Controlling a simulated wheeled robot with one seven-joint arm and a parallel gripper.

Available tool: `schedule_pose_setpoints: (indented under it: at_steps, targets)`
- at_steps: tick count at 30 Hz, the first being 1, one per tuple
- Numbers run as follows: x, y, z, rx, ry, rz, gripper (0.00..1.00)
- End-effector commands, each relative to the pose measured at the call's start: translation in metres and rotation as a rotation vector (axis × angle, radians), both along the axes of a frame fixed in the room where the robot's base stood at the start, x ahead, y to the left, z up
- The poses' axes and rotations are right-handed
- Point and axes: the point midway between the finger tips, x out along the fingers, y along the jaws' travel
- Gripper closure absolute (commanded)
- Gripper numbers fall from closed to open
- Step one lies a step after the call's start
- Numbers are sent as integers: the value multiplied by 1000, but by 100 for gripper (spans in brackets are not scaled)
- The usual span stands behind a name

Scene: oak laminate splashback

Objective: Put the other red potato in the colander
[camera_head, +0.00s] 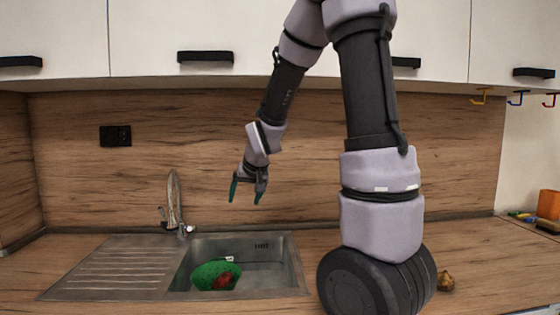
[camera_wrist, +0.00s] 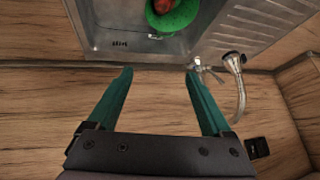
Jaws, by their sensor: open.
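The green colander (camera_head: 204,271) sits in the sink basin, and its rim also shows at the top of the wrist view (camera_wrist: 180,19). A red potato (camera_head: 224,280) lies in the colander, and red also shows inside it in the wrist view (camera_wrist: 163,5). I cannot tell whether the red is one potato or more. No red potato shows outside the colander. My gripper (camera_head: 245,201) is above and behind the basin, in front of the splashback. Its two green fingers are spread wide with nothing between them in the wrist view (camera_wrist: 158,75).
The steel sink (camera_head: 262,282) has a drainboard (camera_head: 115,268) on its left and a tap (camera_head: 174,205) behind. A small brown item (camera_head: 445,281), perhaps an onion, lies right of my arm. An orange container (camera_head: 549,204) stands far right. Cabinets hang above.

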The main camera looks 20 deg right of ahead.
Motion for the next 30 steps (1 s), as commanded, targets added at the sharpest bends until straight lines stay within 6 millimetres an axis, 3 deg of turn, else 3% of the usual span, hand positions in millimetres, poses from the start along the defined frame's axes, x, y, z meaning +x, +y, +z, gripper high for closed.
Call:
schedule_pose_setpoints:
  at_steps: [1,3,9,16,21,30]
  targets:
    - [-16,-5,24,27,-8,-17,16]
    - [-41,-10,50,60,-1,-33,16]
    - [-120,-18,108,138,10,-70,16]
    - [-204,-17,140,188,22,-96,16]
    - [-232,-14,145,202,28,-104,16]
    - [-237,-13,146,204,32,-106,16]
